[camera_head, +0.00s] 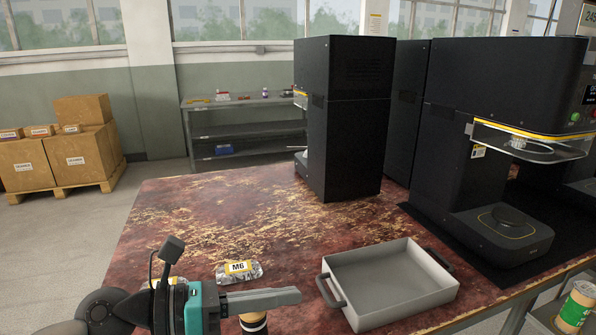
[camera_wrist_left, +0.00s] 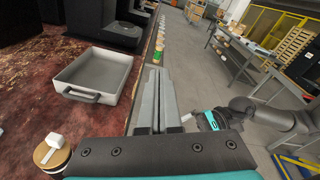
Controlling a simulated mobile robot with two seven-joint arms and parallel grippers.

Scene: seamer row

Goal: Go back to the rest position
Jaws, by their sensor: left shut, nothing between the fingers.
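My left gripper (camera_head: 296,295) extends from the lower left over the front of the worn red-brown table (camera_head: 190,215). Its fingers are together and hold nothing; they also show closed in the left wrist view (camera_wrist_left: 156,75). A dark cylinder with a pale band (camera_head: 254,325) is partly hidden beneath the fingers. The grey tray (camera_head: 447,291) is to the right of the fingertips, apart from them, and looks empty. My right gripper (camera_wrist_left: 192,117) shows small at the right of the left wrist view; its finger opening is unclear.
A packet labelled M6 (camera_head: 239,270) lies just behind the left gripper. Tall black machines (camera_head: 345,120) stand at the back and right (camera_head: 480,190). A green-labelled can (camera_head: 577,305) is at the far right. A grey shelf (camera_head: 245,130) and boxes (camera_head: 75,160) stand beyond the table.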

